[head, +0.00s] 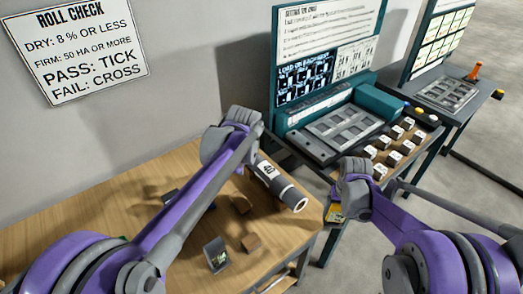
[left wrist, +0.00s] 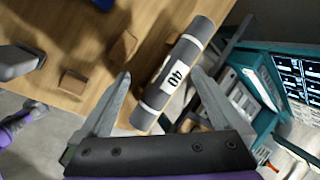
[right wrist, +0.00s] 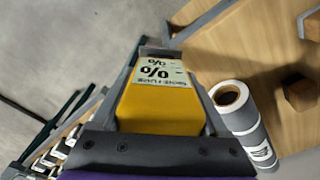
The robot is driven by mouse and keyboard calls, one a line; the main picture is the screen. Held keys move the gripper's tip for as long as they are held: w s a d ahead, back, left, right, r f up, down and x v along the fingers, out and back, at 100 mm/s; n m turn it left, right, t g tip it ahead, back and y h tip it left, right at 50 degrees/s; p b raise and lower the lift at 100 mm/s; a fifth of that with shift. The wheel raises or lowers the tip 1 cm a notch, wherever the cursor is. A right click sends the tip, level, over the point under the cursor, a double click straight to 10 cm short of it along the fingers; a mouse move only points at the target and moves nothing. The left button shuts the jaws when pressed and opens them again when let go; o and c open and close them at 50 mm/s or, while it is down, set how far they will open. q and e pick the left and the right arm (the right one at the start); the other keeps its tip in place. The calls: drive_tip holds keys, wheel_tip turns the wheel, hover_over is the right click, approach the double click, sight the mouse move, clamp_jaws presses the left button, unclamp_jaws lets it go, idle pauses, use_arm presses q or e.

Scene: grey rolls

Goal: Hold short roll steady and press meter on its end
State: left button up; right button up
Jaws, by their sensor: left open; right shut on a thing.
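The short grey roll (head: 291,196) with white bands and a "40" label lies on the wooden table near its right edge. My left gripper (left wrist: 160,75) is open; in the left wrist view the roll (left wrist: 190,52) shows between and beyond its fingers. In the head view my left wrist hides part of the roll and those fingers. My right gripper (right wrist: 160,68) is shut on the yellow meter (right wrist: 158,108), which has a pale "%" face. The meter (head: 335,214) is right of the roll, apart from it. The roll's hollow end (right wrist: 228,95) shows beside it in the right wrist view.
A teal station (head: 285,118) with a metal tray and several labelled cubes stands behind on the right. A "ROLL CHECK" sign (head: 75,48) hangs on the wall.

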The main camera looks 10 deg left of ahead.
sight(258, 160)
use_arm(q)
drive_tip(key=w+d+f+m, duration=0.1)
drive_tip(key=w+f+m, duration=0.1)
drive_tip(key=w, duration=0.1)
drive_tip(key=w+d+f+m, duration=0.1)
drive_tip(key=w+f+m, duration=0.1)
drive_tip(key=w+m, duration=0.1)
drive_tip(key=w+d+f+m, duration=0.2)
drive_tip(key=w+f+m, duration=0.1)
drive_tip(key=w, duration=0.2)
drive_tip(key=shift+w+f+g+y, duration=0.1)
drive_tip(key=shift+w+g+y, duration=0.05)
drive_tip(key=shift+g+y, duration=0.2)
use_arm(e)
drive_tip(key=shift+f, duration=0.15)
use_arm(q)
drive_tip(key=shift+m, duration=0.3)
drive_tip(key=x, duration=1.2)
use_arm(e)
drive_tip(key=shift+s, duration=0.1)
use_arm(q)
drive_tip(key=c, duration=1.4)
drive_tip(key=o, duration=1.4)
